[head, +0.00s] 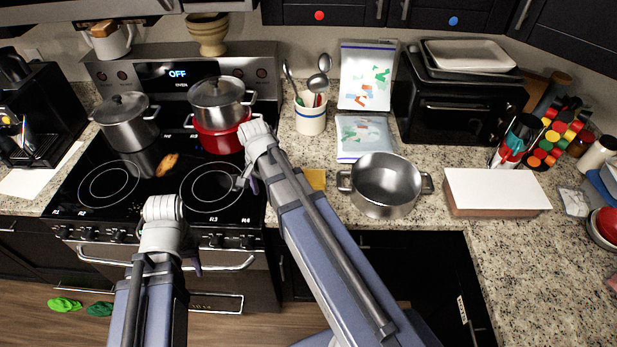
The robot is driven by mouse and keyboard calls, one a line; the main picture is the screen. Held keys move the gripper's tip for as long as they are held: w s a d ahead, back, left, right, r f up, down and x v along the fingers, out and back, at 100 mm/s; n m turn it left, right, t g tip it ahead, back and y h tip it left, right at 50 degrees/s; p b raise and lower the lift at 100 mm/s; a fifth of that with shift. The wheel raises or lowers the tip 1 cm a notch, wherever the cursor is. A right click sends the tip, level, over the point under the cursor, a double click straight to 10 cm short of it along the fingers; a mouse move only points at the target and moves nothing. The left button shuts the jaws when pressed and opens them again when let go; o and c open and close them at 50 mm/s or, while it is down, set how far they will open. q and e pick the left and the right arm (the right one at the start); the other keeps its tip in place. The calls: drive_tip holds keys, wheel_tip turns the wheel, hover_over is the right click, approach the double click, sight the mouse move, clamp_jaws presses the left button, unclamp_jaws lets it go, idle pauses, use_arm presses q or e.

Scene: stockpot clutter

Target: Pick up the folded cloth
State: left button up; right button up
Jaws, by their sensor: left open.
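A flat yellow-orange piece, which looks like the folded cloth (316,179), lies on the granite counter just right of the stove. My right arm crosses in front of its left side and hides part of it. My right gripper (247,182) is over the right edge of the stovetop, left of the cloth and apart from it. It is mostly hidden by its own arm, and its jaws cannot be made out. My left gripper (193,263) is open in front of the stove, low and well to the left of the cloth. I see nothing in it.
An open steel stockpot (384,184) stands close right of the cloth. A utensil crock (311,114) and plastic bags (363,137) are behind it. A lidded pot (219,101) sits on a red pot (221,137) on the stove. A white-topped block (496,190) is farther right.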

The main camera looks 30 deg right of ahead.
sight(309, 176)
drive_tip(key=w+d+m, duration=0.1)
drive_tip(key=d+m, duration=0.3)
drive_tip(key=d, duration=0.1)
drive_tip(key=w+d+r+m, duration=0.1)
drive_tip(key=w+d+m, duration=0.1)
drive_tip(key=d, duration=0.3)
drive_tip(key=w+d+m+p, duration=0.1)
drive_tip(key=d+m, duration=0.4)
drive_tip(key=shift+w+r+m, duration=0.15)
drive_tip(key=shift+w+m, duration=0.1)
drive_tip(key=shift+m, duration=0.05)
drive_tip(key=shift+d+m, duration=0.4)
drive_tip(key=shift+d, duration=0.1)
wheel_tip(309, 176, down, 8)
drive_tip(key=b, duration=0.8)
drive_tip(key=shift+w+r, duration=0.1)
drive_tip(key=c, duration=1.2)
drive_tip(key=shift+c, duration=0.2)
drive_tip(key=shift+r, duration=0.1)
